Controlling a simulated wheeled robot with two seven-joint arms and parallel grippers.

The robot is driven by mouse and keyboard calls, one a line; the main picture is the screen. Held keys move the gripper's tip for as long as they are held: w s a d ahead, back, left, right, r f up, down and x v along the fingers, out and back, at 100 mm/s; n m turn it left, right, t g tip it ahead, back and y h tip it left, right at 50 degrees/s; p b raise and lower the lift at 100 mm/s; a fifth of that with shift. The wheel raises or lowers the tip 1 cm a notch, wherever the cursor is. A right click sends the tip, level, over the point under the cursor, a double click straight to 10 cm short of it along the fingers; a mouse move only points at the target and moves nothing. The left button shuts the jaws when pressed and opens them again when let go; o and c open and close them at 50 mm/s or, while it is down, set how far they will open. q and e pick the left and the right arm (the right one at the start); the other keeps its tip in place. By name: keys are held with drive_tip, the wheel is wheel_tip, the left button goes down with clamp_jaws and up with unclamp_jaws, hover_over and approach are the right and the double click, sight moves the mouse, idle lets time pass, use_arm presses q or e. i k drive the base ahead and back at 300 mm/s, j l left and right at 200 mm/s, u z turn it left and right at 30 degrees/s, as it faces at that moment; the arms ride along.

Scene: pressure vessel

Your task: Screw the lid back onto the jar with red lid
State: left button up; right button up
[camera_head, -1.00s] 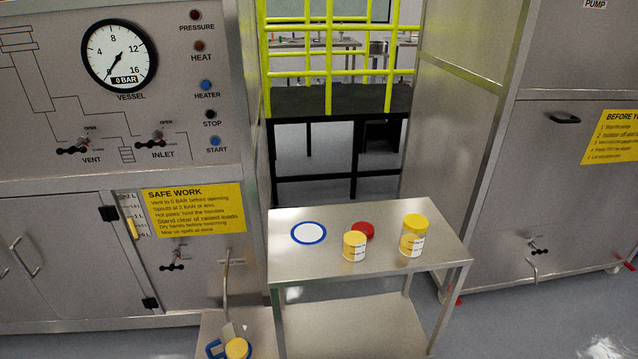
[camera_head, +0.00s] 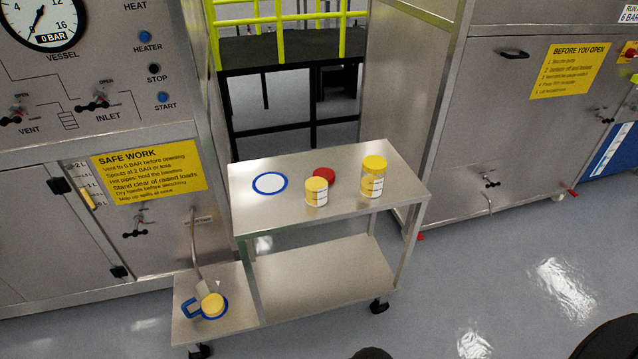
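A red lid (camera_head: 324,176) lies on the steel top of a trolley (camera_head: 340,207), just behind a short jar (camera_head: 316,193). The short jar stands upright with a yellow top and a pale label. I cannot tell whether that yellow is a lid or contents. No red lid is on it. The short jar hides part of the red lid's near side. To its right stands a taller jar (camera_head: 372,184) with a yellow lid (camera_head: 374,163) on top.
A white disc with a blue rim (camera_head: 270,183) lies on the trolley's left side. A low shelf (camera_head: 240,311) at lower left holds a blue-handled vessel (camera_head: 212,307) with a yellow top, under a pipe. Steel cabinets stand left and right.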

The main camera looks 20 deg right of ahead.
sight(316, 179)
drive_tip(key=u, duration=0.6)
drive_tip(key=l+u, duration=0.3)
drive_tip(key=k+l+u, duration=0.15)
drive_tip(key=l+u, duration=0.15)
drive_tip(key=l, duration=0.15)
drive_tip(key=k+l+u, duration=0.1)
drive_tip(key=l+u, duration=0.2)
drive_tip(key=k+l+u, duration=0.4)
drive_tip(key=l+u, duration=0.2)
drive_tip(key=k+l, duration=0.5)
drive_tip(key=l, duration=0.15)
drive_tip(key=k+l+u, duration=0.1)
drive_tip(key=k+l, duration=0.35)
drive_tip(key=l, duration=0.15)
